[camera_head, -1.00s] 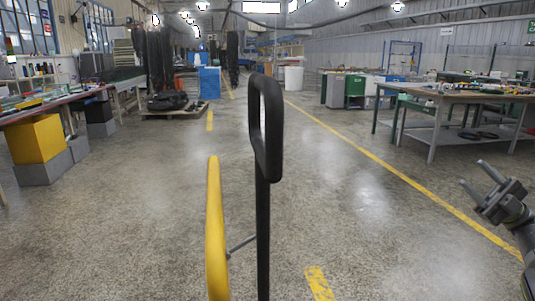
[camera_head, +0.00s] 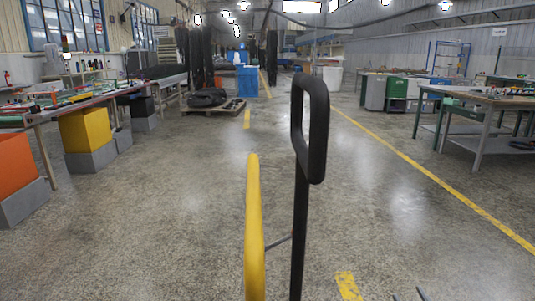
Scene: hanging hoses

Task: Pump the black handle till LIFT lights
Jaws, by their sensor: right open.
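The black handle (camera_head: 319,125) stands upright near the middle of the head view, a long loop on top of a straight black shaft. A yellow bar (camera_head: 254,220) stands just left of it, and a thin rod runs between the two low down. Only the fingertips of my right gripper (camera_head: 409,296) show at the bottom edge, apart, to the right of the shaft and not touching it. My left gripper is out of view. No LIFT light shows.
A workbench (camera_head: 485,97) stands on the right. On the left are a long table, a yellow box (camera_head: 86,130) and an orange box (camera_head: 12,165) on grey blocks. A pallet (camera_head: 215,107) with dark hoses lies farther back. The floor around the handle is clear.

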